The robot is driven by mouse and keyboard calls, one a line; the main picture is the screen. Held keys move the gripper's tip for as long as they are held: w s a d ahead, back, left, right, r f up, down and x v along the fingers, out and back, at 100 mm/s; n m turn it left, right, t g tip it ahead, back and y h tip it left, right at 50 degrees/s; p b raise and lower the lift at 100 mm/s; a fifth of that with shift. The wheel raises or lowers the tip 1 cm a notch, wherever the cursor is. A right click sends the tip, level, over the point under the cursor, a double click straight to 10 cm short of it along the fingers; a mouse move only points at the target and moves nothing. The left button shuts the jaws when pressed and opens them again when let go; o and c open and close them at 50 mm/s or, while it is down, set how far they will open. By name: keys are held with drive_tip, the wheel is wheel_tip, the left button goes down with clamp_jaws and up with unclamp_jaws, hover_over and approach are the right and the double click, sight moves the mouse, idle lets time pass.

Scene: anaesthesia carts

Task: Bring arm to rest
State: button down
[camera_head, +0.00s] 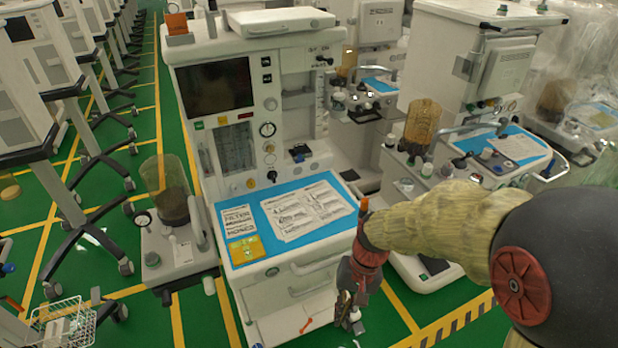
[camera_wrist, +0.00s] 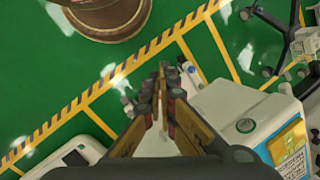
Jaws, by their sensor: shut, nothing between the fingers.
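My gripper (camera_head: 350,308) hangs pointing down at the end of my arm in the head view, in front of the right front side of the nearest anaesthesia cart (camera_head: 330,254). In the wrist view the two fingers of my gripper (camera_wrist: 165,72) meet at their tips, with nothing between them. Below them is green floor with yellow lines, and the white cart body lies close by. The arm itself comes in from the right edge of the head view and covers part of the carts behind it.
The cart has a blue worktop (camera_head: 275,243) with printed sheets (camera_head: 305,208) and a yellow card (camera_head: 243,250). A second cart (camera_head: 480,60) stands behind to the right. Wheeled stands line the left. A wire basket (camera_head: 62,326) is at lower left. Green floor (camera_head: 445,306) is open at front right.

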drive_tip(key=s+d+r+t, duration=0.2)
drive_tip(key=s+d+r, duration=0.1)
drive_tip(key=r, duration=0.4)
drive_tip(key=s+d+r+n+t+h, duration=0.1)
drive_tip(key=s+d+r+t, duration=0.2)
drive_tip(key=r, duration=0.5)
drive_tip(key=s+d+r+t+h, duration=0.1)
drive_tip(key=s+d+r+t, duration=0.1)
drive_tip(key=d+r, duration=0.3)
wheel_tip(320, 180, up, 3)
drive_tip(key=shift+s+f+t, duration=0.2)
drive_tip(key=shift+s+t, duration=0.1)
drive_tip(key=shift+s, duration=0.15)
drive_tip(key=shift+a, duration=0.1)
